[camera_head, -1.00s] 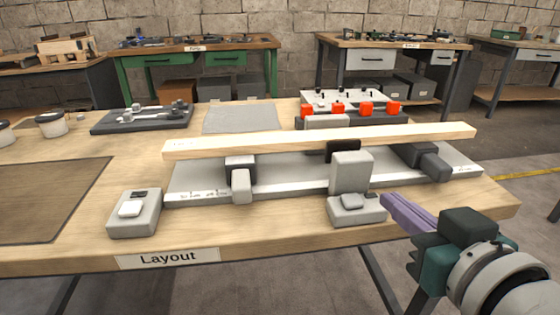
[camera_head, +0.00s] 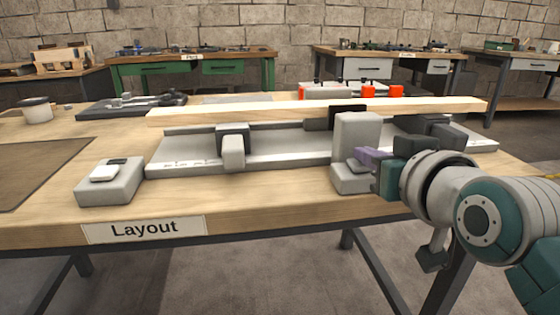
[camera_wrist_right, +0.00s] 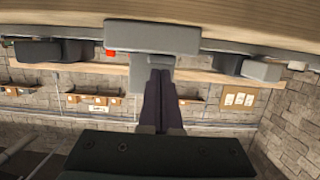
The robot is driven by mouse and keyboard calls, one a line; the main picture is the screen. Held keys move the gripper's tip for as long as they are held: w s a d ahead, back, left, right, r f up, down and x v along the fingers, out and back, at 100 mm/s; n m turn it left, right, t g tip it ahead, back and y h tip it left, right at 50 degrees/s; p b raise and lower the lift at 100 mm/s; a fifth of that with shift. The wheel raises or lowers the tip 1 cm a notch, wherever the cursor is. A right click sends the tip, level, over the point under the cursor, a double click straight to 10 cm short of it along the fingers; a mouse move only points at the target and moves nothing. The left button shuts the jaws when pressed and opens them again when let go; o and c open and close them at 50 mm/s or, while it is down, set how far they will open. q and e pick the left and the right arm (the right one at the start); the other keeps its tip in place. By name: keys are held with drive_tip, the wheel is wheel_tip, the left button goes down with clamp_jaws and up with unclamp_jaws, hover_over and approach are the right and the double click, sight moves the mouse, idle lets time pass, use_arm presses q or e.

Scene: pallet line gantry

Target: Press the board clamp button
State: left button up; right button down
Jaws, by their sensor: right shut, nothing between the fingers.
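A pale wooden board (camera_head: 300,111) lies across a grey clamp fixture (camera_head: 275,155) on the bench. A grey button box with a tall upright block (camera_head: 357,135) stands at the fixture's front right. A second grey box (camera_head: 108,188) with a pale button (camera_head: 104,173) stands at front left; no label shows which is the clamp button. My right gripper (camera_head: 360,154) is shut and empty, its purple fingers at the right box, covering its button area. In the right wrist view the fingertips (camera_wrist_right: 161,75) meet a grey block (camera_wrist_right: 152,38); contact is unclear. My left gripper is out of view.
The bench (camera_head: 250,205) carries a "Layout" label on its front edge. A dark tray (camera_head: 130,105) and a pale cup (camera_head: 36,110) stand at the back left. Red parts (camera_head: 375,91) sit behind the board. The bench front between the two boxes is clear.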

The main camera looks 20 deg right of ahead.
idle(0.3)
drive_tip(key=shift+f, duration=1.25)
wheel_tip(320, 180, up, 6)
drive_tip(key=p, duration=0.5)
drive_tip(key=shift+w+d, duration=0.1)
drive_tip(key=shift+w, duration=0.05)
drive_tip(key=f+p+v, duration=0.1)
drive_tip(key=v, duration=0.8)
drive_tip(key=shift+s+r+p, duration=0.15)
drive_tip(key=shift+s+p, duration=0.25)
drive_tip(key=shift+s, duration=0.1)
